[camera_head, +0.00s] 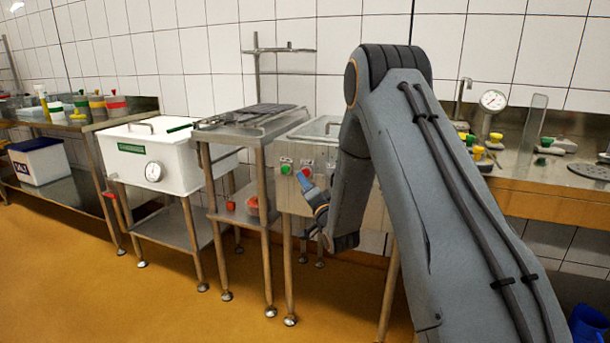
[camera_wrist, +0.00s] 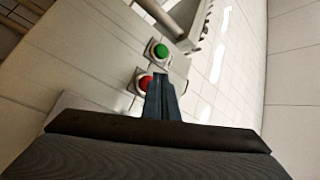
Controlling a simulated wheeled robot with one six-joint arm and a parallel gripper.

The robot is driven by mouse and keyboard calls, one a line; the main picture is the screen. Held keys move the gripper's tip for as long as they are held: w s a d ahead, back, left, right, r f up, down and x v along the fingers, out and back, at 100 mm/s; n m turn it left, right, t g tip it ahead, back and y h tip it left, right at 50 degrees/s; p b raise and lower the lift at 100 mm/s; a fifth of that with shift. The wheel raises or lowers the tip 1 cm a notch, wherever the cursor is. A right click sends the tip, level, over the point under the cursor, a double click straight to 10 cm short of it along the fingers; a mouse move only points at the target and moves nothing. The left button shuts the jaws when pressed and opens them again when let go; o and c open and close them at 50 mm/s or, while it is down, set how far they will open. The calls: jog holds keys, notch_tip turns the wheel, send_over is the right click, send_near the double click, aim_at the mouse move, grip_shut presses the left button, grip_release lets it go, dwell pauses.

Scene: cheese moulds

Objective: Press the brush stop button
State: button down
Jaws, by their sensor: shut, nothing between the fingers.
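A control panel on the front of a steel machine (camera_head: 318,153) carries a green button (camera_head: 285,169) on the left and a red button (camera_head: 306,171) on the right. In the wrist view the green button (camera_wrist: 160,50) is above and the red button (camera_wrist: 145,82) lies just left of my gripper's fingertips. My gripper (camera_head: 308,183) is shut and empty, its blue-grey fingers pointing at the panel near the red button. It also shows in the wrist view (camera_wrist: 160,84), where its fingers partly cover the red button. I cannot tell whether they touch it.
A steel stand (camera_head: 250,128) and a white vat (camera_head: 160,160) with a dial stand to the left. A wooden-edged counter (camera_head: 540,203) with a gauge (camera_head: 493,101) and small tools is at the right. The ochre floor in front is clear.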

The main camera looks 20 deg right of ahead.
jog(key=shift+w+d, duration=0.1)
jog(key=shift+w+d, duration=0.1)
jog(key=shift+w, duration=0.1)
jog(key=shift+w+d, duration=0.3)
jog(key=shift+w, duration=0.1)
dwell(0.9)
dwell(0.3)
jog(key=shift+s+a, duration=0.55)
jog(key=shift+s, duration=0.2)
jog(key=shift+s+a+p, duration=0.55)
jog(key=shift+s+a, duration=0.2)
jog(key=shift+s, duration=0.3)
jog(key=shift+s+a+p, duration=0.55)
jog(key=shift+s+a, duration=0.15)
jog(key=shift+s, duration=0.3)
